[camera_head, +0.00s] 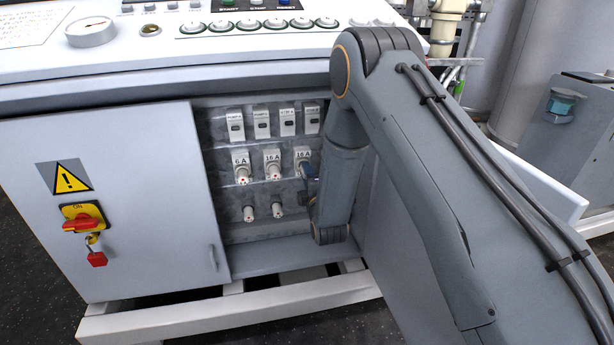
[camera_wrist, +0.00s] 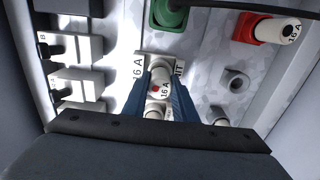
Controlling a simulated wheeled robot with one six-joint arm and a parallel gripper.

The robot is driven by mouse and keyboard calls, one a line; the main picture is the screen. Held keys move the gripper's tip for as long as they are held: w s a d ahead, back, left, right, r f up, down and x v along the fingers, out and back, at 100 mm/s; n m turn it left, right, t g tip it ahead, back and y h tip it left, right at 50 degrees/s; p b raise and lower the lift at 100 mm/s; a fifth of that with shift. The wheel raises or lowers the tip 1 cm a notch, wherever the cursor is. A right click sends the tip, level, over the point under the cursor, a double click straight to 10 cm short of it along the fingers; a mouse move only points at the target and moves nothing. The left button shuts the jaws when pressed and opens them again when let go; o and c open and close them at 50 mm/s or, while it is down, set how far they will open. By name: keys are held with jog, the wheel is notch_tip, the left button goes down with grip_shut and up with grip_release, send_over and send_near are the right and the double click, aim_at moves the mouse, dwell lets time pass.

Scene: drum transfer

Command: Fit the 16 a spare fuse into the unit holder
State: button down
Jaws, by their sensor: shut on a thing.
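In the wrist view my gripper (camera_wrist: 162,84) has its blue fingers shut on a white fuse (camera_wrist: 160,90), which is marked 16 A and has a red dot. The fuse is in front of the white unit holder (camera_wrist: 153,64), whose plate reads 16 A and partly "NIT". I cannot tell whether the fuse is inside the holder or just before it. In the head view my gripper (camera_head: 309,171) is at the unit holder (camera_head: 301,154), the rightmost visible one in its row. The fuse is not clearly seen there.
Breakers (camera_head: 262,123) line the row above. Two neighbouring holders (camera_head: 241,167) (camera_head: 272,161) stand to the left, with fuses (camera_head: 249,213) (camera_head: 277,210) below. The wrist view shows an empty socket (camera_wrist: 237,80), a green part (camera_wrist: 170,14) and a red part (camera_wrist: 246,28). The cabinet door (camera_head: 130,200) stands left.

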jog(key=shift+w+a, duration=0.15)
jog(key=shift+w, duration=0.45)
jog(key=c, duration=1.4)
grip_release()
jog(key=shift+o, duration=0.2)
jog(key=v, duration=0.7)
jog(key=shift+s+p, duration=0.35)
jog(key=shift+s, duration=0.05)
jog(key=shift+r, duration=0.1)
